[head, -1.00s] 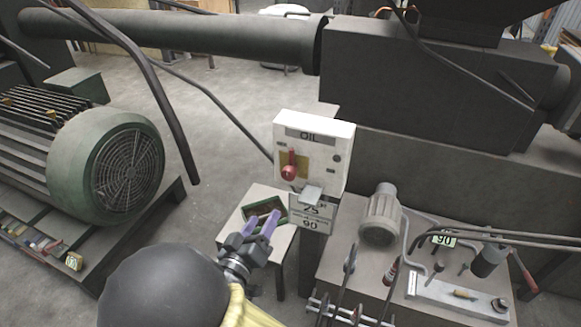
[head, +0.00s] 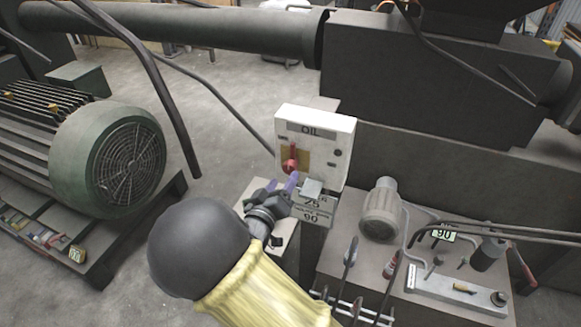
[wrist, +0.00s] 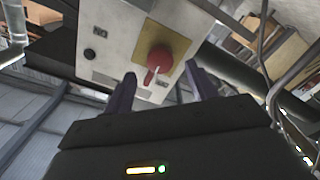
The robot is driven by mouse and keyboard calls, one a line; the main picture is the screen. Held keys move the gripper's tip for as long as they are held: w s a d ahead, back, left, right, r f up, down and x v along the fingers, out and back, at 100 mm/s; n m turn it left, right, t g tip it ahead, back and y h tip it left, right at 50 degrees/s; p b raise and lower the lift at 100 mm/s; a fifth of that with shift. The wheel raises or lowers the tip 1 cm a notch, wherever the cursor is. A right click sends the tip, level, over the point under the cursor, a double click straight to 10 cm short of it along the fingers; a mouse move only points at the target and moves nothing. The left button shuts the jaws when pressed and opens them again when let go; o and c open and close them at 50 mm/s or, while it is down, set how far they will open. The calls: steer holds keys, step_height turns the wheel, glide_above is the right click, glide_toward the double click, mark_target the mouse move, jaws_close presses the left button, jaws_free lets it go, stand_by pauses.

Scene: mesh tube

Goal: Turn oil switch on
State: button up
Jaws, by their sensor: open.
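The oil switch is a red rotary handle on a yellow plate (wrist: 178,44), on the front of a white box labelled OIL (head: 335,140). In the head view the red handle (head: 290,165) has its lever pointing up. In the wrist view the red handle (wrist: 160,60) lies just beyond and between my fingertips. My gripper (head: 282,183) has purple fingers and is just below and in front of the handle. In the wrist view my gripper (wrist: 162,82) is open with nothing between its fingers. I cannot tell whether a finger touches the handle.
A metal padlock-like block (head: 312,187) and a 75/90 sign (head: 313,208) sit just below the box. A small table (head: 283,222) is under my arm. A green motor (head: 105,165) stands left, and a pump unit (head: 381,212) with pipes stands right.

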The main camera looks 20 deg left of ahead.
mark_target(288, 171)
steer(key=w, duration=0.6)
steer(key=shift+w+d, duration=0.15)
steer(key=shift+d, duration=0.05)
steer(key=c, duration=1)
